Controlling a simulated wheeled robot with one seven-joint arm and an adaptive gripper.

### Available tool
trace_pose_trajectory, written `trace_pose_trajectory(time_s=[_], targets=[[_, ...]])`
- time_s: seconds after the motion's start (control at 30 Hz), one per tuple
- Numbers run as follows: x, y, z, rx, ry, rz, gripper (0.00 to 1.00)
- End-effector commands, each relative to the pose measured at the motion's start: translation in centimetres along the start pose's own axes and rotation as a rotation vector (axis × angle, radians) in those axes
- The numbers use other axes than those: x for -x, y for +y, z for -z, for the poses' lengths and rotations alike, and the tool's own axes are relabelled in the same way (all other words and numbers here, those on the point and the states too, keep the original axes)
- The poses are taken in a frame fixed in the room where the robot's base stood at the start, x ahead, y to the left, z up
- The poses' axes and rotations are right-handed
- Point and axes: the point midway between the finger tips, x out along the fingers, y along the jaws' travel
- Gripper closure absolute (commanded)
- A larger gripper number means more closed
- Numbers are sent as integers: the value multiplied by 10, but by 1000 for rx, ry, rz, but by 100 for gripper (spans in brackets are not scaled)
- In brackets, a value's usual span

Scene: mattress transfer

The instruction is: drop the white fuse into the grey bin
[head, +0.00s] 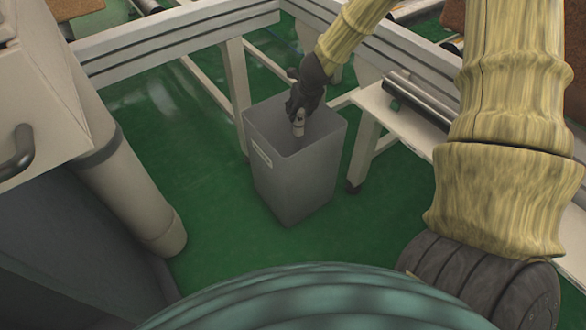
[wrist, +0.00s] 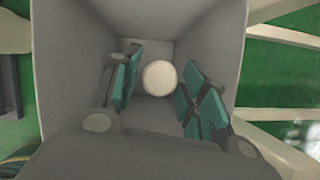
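The white fuse (head: 299,122) hangs below my gripper (head: 302,112) in the head view, over the open mouth of the grey bin (head: 293,185). In the wrist view the round white end of the fuse (wrist: 160,78) shows between the green-padded fingers of my gripper (wrist: 162,85). The fingers are closed in on the fuse from both sides near their tips. The grey bin's walls (wrist: 85,60) surround the fingers in that view. The bin stands upright on the green floor, with a white label on its side. The bin's bottom is largely hidden.
A pale metal frame (head: 180,45) runs behind the bin, with its legs close to the bin's back and right sides. A conveyor with a metal roller (head: 420,98) lies to the right. A beige column (head: 140,200) stands at left. Green floor is clear around the bin's front.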

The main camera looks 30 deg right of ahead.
Motion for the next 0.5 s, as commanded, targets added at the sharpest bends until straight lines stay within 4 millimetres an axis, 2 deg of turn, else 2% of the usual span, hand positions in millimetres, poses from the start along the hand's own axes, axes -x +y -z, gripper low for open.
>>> trace_pose_trajectory(time_s=[0.33,0.5], targets=[[0,0,0,0,0,0,42],[6,0,0,1,0,0,42]])
